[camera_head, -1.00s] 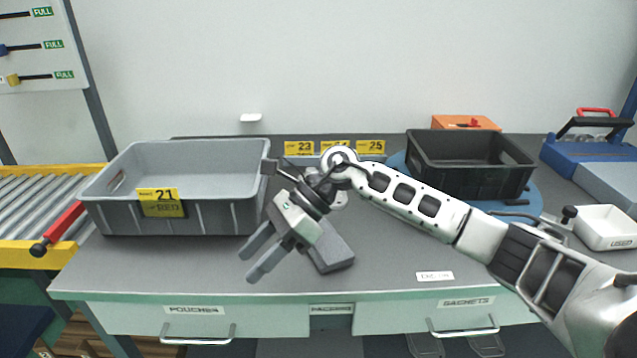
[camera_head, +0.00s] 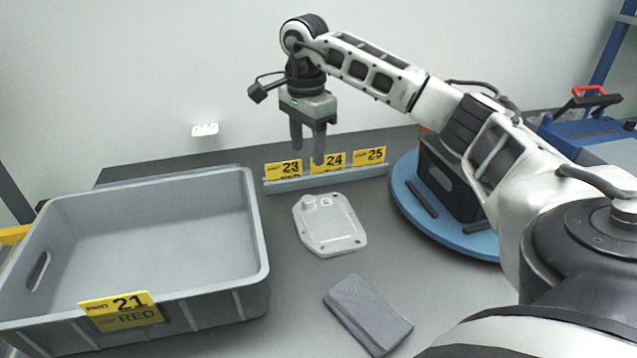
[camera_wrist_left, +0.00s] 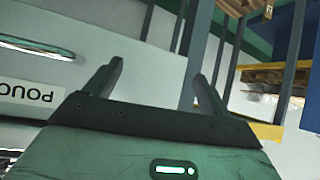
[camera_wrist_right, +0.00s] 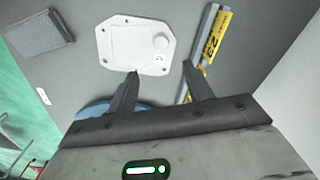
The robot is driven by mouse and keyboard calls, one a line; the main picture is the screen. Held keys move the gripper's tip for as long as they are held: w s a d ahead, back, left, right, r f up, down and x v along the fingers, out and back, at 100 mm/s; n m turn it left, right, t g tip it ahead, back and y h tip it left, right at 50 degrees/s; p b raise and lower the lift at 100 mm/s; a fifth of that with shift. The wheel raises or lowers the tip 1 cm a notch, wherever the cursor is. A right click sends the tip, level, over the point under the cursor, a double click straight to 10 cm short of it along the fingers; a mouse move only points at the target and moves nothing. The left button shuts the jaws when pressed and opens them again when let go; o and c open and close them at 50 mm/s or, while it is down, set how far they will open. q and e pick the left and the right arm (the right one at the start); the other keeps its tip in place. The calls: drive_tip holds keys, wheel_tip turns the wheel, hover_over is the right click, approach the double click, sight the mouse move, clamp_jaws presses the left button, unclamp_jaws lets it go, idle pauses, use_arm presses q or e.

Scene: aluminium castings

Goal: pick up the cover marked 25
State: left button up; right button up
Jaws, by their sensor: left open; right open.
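One pale grey metal cover (camera_head: 328,224) with a round boss and small holes lies flat on the table in the head view. It also shows in the right wrist view (camera_wrist_right: 125,45), with a small white label too small to read. A yellow card marked 25 (camera_head: 369,155) stands in the rail behind it, beside cards 24 and 23. My right gripper (camera_head: 308,156) is open and empty, fingers down, above the table near the rail and apart from the cover. My left gripper (camera_wrist_left: 159,68) is open and empty near the drawer fronts, outside the head view.
A grey bin (camera_head: 212,255) with a card marked 21 RED stands at left. A dark grey folded cloth or pad (camera_head: 368,314) lies in front of the cover. A black crate (camera_head: 440,180) stands on a blue disc (camera_head: 408,200) at right, partly behind my right arm.

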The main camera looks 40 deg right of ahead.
hover_over(310, 198)
drive_tip(key=f, duration=0.7)
drive_tip(key=shift+s+a, duration=0.1)
drive_tip(key=shift+a, duration=0.15)
drive_tip(key=shift+d+f+p, duration=0.15)
drive_tip(key=shift+f+p, duration=0.3)
drive_tip(key=shift+f, duration=0.9)
drive_tip(key=shift+d+f+p, duration=0.1)
drive_tip(key=shift+f+p, duration=0.3)
drive_tip(key=shift+f, duration=0.95)
clamp_jaws()
